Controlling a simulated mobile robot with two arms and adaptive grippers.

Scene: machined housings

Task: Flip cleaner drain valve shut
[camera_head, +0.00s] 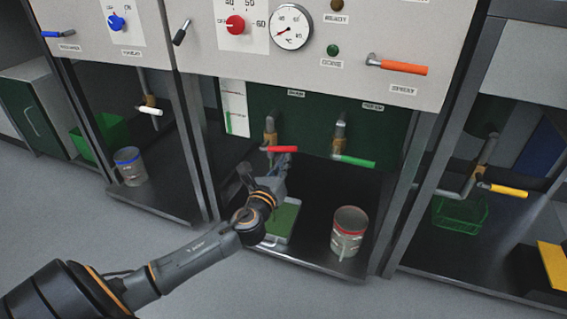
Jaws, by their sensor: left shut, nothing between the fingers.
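Two valves hang under the middle machine's panel, at the dark green back wall. One has a red lever (284,149) that points right, roughly level. The other has a green lever (353,160) that also points right. Small labels (296,93) sit above them, too small to read surely, so I cannot tell which is the drain valve. My left gripper (284,160) is shut and empty. It is at the red lever, just below it in the picture; whether it touches is unclear. My right gripper is out of view.
An orange lever (402,67), a red knob (236,24) and a dial (291,27) are on the panel above. A red-rimmed can (348,232) and a green-topped tray (283,219) stand below. Frame posts flank the bay. Neighbouring bays hold white (150,110) and yellow (508,190) levers.

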